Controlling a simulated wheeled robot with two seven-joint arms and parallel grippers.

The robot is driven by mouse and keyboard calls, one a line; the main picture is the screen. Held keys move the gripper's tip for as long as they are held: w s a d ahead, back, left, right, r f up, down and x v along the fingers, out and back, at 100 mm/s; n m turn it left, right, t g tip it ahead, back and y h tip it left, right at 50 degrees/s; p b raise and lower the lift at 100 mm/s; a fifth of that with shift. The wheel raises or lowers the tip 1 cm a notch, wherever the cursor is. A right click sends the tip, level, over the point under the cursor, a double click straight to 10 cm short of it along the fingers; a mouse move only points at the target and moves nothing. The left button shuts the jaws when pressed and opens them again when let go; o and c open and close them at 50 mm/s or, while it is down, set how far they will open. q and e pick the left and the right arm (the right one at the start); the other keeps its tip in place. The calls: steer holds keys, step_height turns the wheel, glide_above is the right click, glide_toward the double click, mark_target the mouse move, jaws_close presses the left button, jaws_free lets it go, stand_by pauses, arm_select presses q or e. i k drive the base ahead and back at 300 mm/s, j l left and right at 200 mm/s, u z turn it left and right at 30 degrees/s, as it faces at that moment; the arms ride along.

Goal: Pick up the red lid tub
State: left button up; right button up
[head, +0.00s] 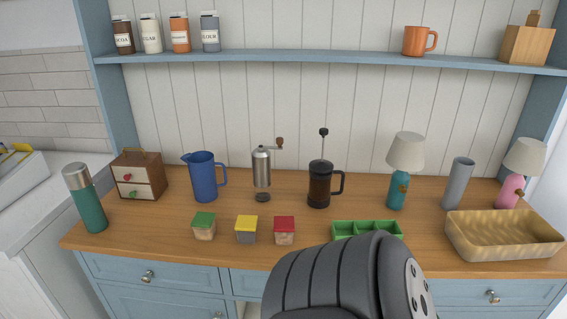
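The red lid tub (284,231) is a small clear tub with a dark red square lid. It stands upright on the wooden counter (150,241), near the front edge and left of the green divided tray (340,227). A yellow lid tub (246,229) stands close to its left, and a green lid tub (204,226) stands further left. A dark grey link of my own arm fills the bottom centre, just in front of the red lid tub and over part of the green tray. Neither gripper's fingers show in the head view.
Behind the tubs stand a blue pitcher (204,178), a coffee grinder (262,170) and a French press (320,184). A teal lamp (405,153), a grey vase (458,184) and a wicker basket (470,244) are to the right. A green flask (86,198) is at the left.

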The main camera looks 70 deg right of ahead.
mark_target(285, 226)
steer(key=z, duration=1.95)
